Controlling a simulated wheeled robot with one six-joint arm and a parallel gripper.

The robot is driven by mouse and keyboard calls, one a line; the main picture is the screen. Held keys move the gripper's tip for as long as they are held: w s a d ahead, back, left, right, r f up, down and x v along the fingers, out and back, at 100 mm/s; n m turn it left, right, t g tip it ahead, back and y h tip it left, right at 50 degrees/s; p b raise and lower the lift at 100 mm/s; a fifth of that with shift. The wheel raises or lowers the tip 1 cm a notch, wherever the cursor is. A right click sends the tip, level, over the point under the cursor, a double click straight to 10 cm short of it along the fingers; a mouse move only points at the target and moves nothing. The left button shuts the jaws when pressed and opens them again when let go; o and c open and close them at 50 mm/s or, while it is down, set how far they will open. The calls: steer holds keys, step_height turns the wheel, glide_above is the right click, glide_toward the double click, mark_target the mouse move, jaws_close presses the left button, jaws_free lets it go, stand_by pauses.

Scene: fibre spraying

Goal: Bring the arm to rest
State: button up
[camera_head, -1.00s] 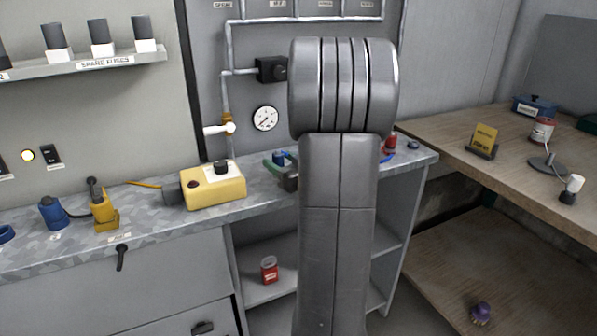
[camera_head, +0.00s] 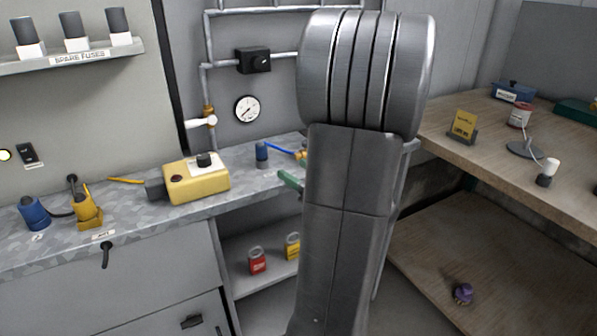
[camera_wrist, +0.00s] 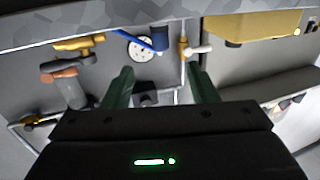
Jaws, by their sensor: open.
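My gripper (camera_wrist: 161,88) is open in the wrist view. Its two green fingers stand apart with nothing between them. In the head view my arm fills the middle, and one green finger shows at its left edge, over the front of the grey bench (camera_head: 130,222). The rest of the gripper is hidden behind the arm. A blue cylinder (camera_head: 262,154) stands on the bench behind the finger; it also shows in the wrist view (camera_wrist: 160,40). A yellow box (camera_head: 196,182) with a black knob sits on the bench to the left.
A gauge (camera_head: 247,109), a white-handled valve (camera_head: 203,122) and pipes are on the wall behind. A wooden table (camera_head: 487,120) with small items is at right.

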mark_target(265, 153)
stand_by(0.3)
steer(key=x, duration=1.4)
steer(key=shift+b, duration=0.4)
steer(key=shift+d, duration=0.1)
